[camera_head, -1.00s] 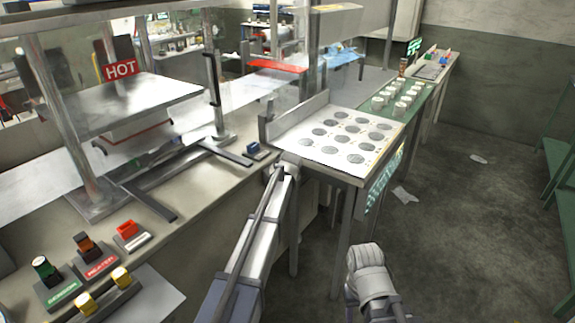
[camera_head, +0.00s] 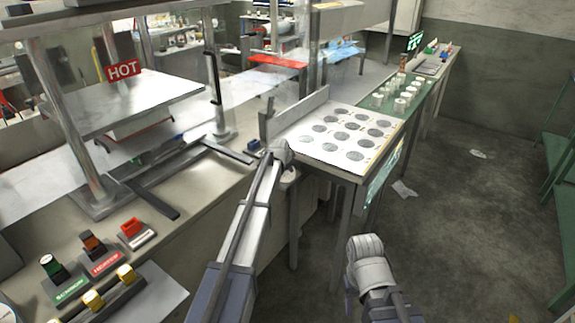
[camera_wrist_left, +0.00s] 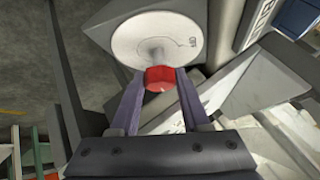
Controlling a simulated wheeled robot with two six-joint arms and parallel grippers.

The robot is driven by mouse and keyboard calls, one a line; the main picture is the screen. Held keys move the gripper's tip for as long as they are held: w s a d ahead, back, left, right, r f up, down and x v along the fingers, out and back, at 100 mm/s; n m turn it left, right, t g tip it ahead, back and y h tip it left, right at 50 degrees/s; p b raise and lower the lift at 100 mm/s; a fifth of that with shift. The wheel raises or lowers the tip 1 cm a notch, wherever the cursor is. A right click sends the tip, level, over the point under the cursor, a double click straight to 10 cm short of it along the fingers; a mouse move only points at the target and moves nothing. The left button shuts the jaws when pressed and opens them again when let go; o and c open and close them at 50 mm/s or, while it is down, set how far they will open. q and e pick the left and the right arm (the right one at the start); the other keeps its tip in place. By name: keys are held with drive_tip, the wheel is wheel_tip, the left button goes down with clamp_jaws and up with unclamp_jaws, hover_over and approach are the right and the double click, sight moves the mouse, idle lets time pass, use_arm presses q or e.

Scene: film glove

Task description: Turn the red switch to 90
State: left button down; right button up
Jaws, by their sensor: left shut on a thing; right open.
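In the left wrist view a red knob (camera_wrist_left: 159,79) sits on a short stem in front of a round white dial (camera_wrist_left: 130,38). The dial carries a thin curved line and a small marking near its right edge. My left gripper (camera_wrist_left: 160,90) has a finger on each side of the red knob and is shut on it. In the head view my left arm reaches to the near left corner of the white-topped table, and its fingers and the knob are hidden there. My right gripper (camera_head: 367,262) is low at the bottom centre, away from everything; its fingertips are not clear.
The white table (camera_head: 365,166) carries several grey discs. Beyond it is a green surface with several white cups (camera_head: 402,92). At left, a metal press (camera_head: 125,98) bears a HOT sign (camera_head: 124,70). A panel has green, brown and red (camera_head: 131,227) switches.

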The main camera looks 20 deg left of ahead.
use_arm(q)
drive_tip(key=shift+c, duration=1.9)
unclamp_jaws()
drive_tip(key=p+v, duration=0.6)
drive_tip(key=v, duration=0.1)
drive_tip(key=shift+s+r, duration=0.25)
drive_tip(key=shift+s, duration=0.05)
